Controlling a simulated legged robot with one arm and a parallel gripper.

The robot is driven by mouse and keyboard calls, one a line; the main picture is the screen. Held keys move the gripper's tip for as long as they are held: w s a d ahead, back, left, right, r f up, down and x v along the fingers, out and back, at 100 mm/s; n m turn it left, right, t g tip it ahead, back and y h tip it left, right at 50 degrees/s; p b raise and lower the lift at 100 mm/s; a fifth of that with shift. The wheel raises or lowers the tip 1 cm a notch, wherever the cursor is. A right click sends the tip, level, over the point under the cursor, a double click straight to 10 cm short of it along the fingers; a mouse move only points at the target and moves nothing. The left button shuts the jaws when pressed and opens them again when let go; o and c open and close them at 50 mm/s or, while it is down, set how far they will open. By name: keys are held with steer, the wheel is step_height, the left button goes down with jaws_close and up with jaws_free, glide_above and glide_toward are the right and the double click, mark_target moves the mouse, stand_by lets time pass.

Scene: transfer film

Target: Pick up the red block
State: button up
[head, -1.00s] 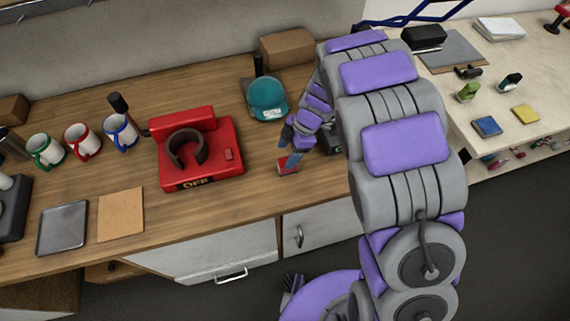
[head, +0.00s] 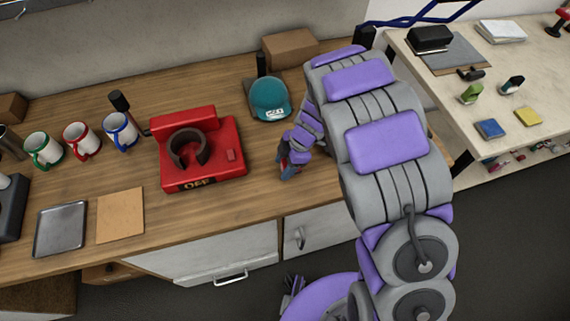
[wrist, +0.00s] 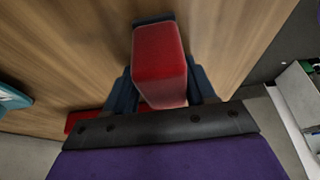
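The red block (wrist: 160,55) stands large in the middle of the wrist view, over the wooden worktop. My gripper (wrist: 163,92) has dark blue fingers on the block's left and right sides, close against it. A dark blue edge also shows past its far end. Whether the fingers press on the block is not clear. In the head view my gripper (head: 287,170) is low at the counter's front part, right of the red device, and mostly hides the block.
A red device marked OFF (head: 203,165) stands left of my gripper. A teal cap (head: 269,98) and a cardboard box (head: 290,47) are behind. Mugs (head: 82,139), a metal tray (head: 61,229) and a brown board (head: 120,215) are further left. A pale table (head: 510,80) is right.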

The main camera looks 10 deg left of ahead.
steer(key=shift+d+r, duration=0.15)
steer(key=shift+d, duration=0.45)
steer(key=shift+d+r, duration=0.15)
steer(key=shift+d, duration=0.4)
steer(key=c, duration=0.3)
steer(key=shift+d, duration=0.25)
steer(key=shift+c, duration=1.5)
steer(key=shift+a, duration=0.3)
steer(key=shift+c, duration=0.7)
steer(key=shift+a+f, duration=0.2)
steer(key=shift+a, duration=0.7)
steer(key=shift+c, duration=0.3)
steer(key=shift+d+r, duration=0.25)
steer(key=shift+d, duration=0.05)
steer(key=v, duration=0.3)
steer(key=shift+s+a, duration=0.1)
steer(key=shift+s, duration=0.15)
steer(key=shift+s+r, duration=0.2)
steer(key=shift+r, duration=0.1)
steer(key=s+d+r, duration=0.1)
steer(key=s+d, duration=0.8)
steer(key=d, duration=0.3)
steer(key=shift+s+r+p, duration=0.15)
steer(key=shift+s+p, duration=0.05)
steer(key=shift+p, duration=0.25)
